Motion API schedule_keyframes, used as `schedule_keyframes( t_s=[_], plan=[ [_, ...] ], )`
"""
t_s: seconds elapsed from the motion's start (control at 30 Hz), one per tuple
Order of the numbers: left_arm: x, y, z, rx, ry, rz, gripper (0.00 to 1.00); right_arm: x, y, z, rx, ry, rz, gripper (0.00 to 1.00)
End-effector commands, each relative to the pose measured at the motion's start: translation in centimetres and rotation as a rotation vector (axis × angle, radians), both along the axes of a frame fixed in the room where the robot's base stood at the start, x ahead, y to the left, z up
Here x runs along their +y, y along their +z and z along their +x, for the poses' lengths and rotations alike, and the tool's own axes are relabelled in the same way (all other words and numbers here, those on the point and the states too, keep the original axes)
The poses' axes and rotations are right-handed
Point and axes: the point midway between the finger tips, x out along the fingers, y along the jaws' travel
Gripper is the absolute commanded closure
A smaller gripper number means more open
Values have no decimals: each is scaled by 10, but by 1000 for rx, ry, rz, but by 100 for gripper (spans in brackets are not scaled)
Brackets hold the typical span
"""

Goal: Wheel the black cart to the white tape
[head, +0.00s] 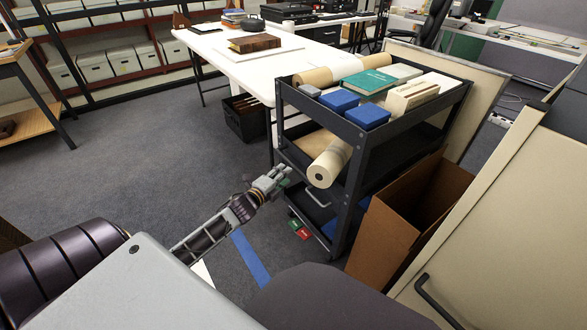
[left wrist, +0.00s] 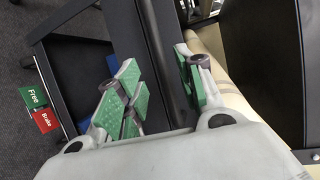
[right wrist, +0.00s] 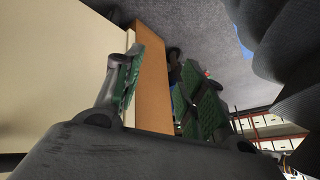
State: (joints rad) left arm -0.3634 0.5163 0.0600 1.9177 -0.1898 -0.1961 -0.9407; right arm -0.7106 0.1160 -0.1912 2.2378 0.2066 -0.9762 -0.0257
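The black cart (head: 350,135) stands right of centre in the head view, with blue boxes, a green book and paper rolls on it. Green "Free" and red "Brake" tabs (left wrist: 40,108) show low on it. My left gripper (head: 280,176) is beside the cart's left side. In the left wrist view its fingers (left wrist: 160,90) are apart, with a dark cart bar in line with the gap; I cannot tell if they touch. A small white strip (head: 203,272), possibly the tape, is partly hidden by my arm. My right gripper (right wrist: 160,85) has its fingers apart and looks empty.
Blue tape (head: 250,258) lies on the grey floor left of the cart. An open cardboard box (head: 385,235) and a beige cabinet (head: 500,210) crowd the cart's right. A white table (head: 235,62) and black crate (head: 243,118) stand behind. The left floor is clear.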

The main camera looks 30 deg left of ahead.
Motion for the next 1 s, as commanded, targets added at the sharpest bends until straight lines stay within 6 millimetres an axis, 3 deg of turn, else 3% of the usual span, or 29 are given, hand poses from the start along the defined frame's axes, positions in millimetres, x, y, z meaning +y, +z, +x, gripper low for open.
schedule_keyframes(
  t_s=[0.5,1.0],
  plan=[
    [0,-7,38,-2,-1,0,63,4,-27,3,-40,-22,37,60],
    [0,-14,71,-1,-1,-1,63,6,-39,3,-58,-18,56,60]
  ],
)
